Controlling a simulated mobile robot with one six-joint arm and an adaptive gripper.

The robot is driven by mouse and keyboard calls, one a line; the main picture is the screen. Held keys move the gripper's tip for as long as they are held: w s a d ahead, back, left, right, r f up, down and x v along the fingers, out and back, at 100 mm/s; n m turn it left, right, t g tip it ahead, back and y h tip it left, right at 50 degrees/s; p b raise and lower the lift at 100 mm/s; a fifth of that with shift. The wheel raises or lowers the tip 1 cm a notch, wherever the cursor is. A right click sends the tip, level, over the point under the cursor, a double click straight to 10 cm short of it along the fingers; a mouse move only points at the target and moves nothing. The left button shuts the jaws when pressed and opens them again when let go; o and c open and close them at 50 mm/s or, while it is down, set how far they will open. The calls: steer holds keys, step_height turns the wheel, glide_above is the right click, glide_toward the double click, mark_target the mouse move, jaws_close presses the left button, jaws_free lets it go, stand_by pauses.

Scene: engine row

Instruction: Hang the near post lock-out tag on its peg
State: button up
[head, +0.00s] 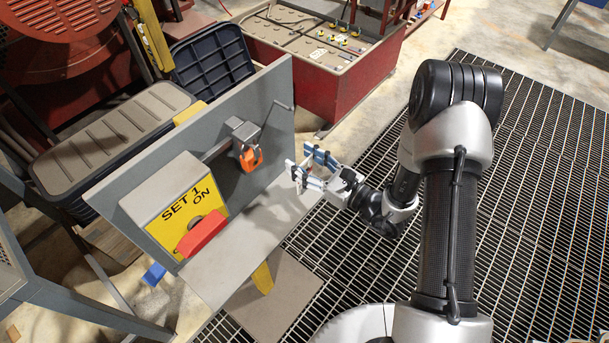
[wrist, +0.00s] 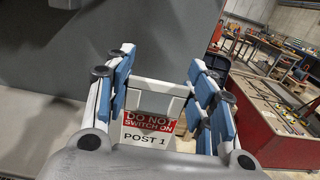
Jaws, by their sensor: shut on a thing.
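The lock-out tag (wrist: 147,138) is a white card with a red band reading "DO NOT SWITCH ON" and "POST 1" below it. It sits between the blue-padded fingers of my gripper (wrist: 165,95) in the wrist view, shut on it. In the head view my gripper (head: 314,170) is just right of the grey panel (head: 268,125), apart from it; the tag is hard to make out there. A thin metal rod that looks like the peg (head: 281,105) sticks out near the panel's upper right corner, above and left of my gripper. The tag is not on it.
A grey shelf (head: 240,250) juts out below. A red battery tray (head: 330,85) stands behind. Grating floor lies right.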

step_height(320, 180, up, 20)
steer(key=p, duration=0.5)
steer(key=shift+d, duration=0.1)
stand_by(0.5)
